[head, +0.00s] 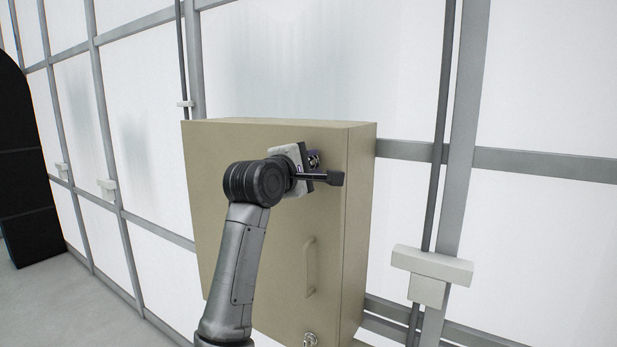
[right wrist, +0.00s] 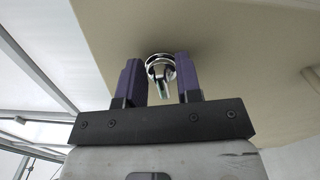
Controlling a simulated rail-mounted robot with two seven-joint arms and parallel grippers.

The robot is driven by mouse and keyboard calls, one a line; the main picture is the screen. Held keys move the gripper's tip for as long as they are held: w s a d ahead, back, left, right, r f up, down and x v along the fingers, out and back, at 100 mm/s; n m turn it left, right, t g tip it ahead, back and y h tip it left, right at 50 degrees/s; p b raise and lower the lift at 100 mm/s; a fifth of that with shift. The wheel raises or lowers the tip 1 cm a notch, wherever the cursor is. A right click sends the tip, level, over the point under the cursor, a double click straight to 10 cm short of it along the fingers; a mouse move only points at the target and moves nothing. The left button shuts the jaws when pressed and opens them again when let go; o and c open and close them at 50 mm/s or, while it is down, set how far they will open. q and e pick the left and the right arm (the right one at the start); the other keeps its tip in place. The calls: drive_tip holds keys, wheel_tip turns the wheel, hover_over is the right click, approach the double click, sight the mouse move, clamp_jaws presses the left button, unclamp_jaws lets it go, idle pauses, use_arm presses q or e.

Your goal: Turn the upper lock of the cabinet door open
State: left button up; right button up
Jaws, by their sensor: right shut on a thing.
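The beige cabinet (head: 225,190) hangs on the wall, its door shut as far as I can see. Its handle (head: 310,267) and the lower lock (head: 310,339) show on the door's right side. My right gripper (head: 316,166) is at the upper lock, near the door's top right corner, and largely hides it in the head view. In the right wrist view, the chrome upper lock (right wrist: 160,64) sits between the two purple fingers of my right gripper (right wrist: 161,78), which are shut on it. My left gripper is not in view.
A wall of white panels with grey frames (head: 465,130) stands behind the cabinet. A pale bracket (head: 432,264) sticks out to the cabinet's right. A dark object (head: 25,180) stands at the far left. The floor (head: 60,300) at lower left is clear.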

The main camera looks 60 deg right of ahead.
drive_tip(key=shift+s+f+m+b, duration=0.15)
drive_tip(key=shift+m+b, duration=0.6)
drive_tip(key=shift+m, duration=0.45)
drive_tip(key=o, duration=0.6)
drive_tip(key=shift+c, duration=0.2)
drive_tip(key=a, duration=1.3)
drive_tip(key=shift+w+a, duration=0.35)
drive_tip(key=shift+a, duration=0.05)
